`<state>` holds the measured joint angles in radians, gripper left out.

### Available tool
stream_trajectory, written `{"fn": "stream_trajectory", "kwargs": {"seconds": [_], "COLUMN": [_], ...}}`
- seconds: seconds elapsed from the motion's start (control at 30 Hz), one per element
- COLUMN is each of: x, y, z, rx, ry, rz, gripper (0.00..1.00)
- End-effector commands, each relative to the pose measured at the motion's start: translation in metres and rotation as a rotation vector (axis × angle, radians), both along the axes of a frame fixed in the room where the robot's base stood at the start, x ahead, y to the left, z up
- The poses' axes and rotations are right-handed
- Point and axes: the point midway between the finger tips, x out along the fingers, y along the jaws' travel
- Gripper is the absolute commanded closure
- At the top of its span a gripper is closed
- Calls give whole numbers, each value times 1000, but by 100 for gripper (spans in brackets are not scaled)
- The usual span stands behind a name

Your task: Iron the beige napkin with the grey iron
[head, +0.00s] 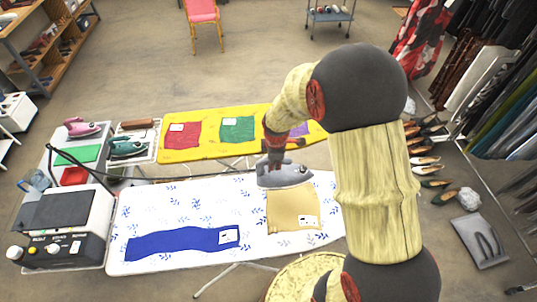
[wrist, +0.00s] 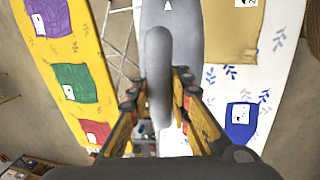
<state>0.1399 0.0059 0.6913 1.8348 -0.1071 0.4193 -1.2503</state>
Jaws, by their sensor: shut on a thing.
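The grey iron (head: 287,175) is in my gripper (head: 276,158), which is shut on its handle. In the wrist view the iron's handle (wrist: 158,55) stands between the two fingers (wrist: 157,92). The beige napkin (head: 290,212) lies flat on the white ironing board with blue leaf print (head: 140,200), with a white tag near its lower right. The iron is at the napkin's far edge in the head view; whether its sole touches the cloth or board I cannot tell. In the wrist view the napkin (wrist: 228,35) lies right of the iron.
A blue cloth (head: 175,243) lies on the white board's left part. A yellow ironing board (head: 214,124) behind holds red, green and purple cloths. A steam station (head: 65,225) stands left, near pink (head: 80,127) and teal (head: 125,147) irons. Shoes and a clothes rack are right.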

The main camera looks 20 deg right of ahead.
Motion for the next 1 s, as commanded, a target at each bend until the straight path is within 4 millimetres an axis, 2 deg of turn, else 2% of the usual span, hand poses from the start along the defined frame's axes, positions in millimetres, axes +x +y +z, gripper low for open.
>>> {"fn": "stream_trajectory", "kwargs": {"seconds": [0.1, 0.37, 0.57, 1.0], "x": [-3, -6, -6, -6], "y": [-3, -4, -4, -4], "z": [6, 2, -12, -55], "rx": [0, -1, -1, -1], "ry": [-5, -4, -4, -4], "rz": [49, 86, 86, 84], "gripper": [100, 100, 100, 100]}}
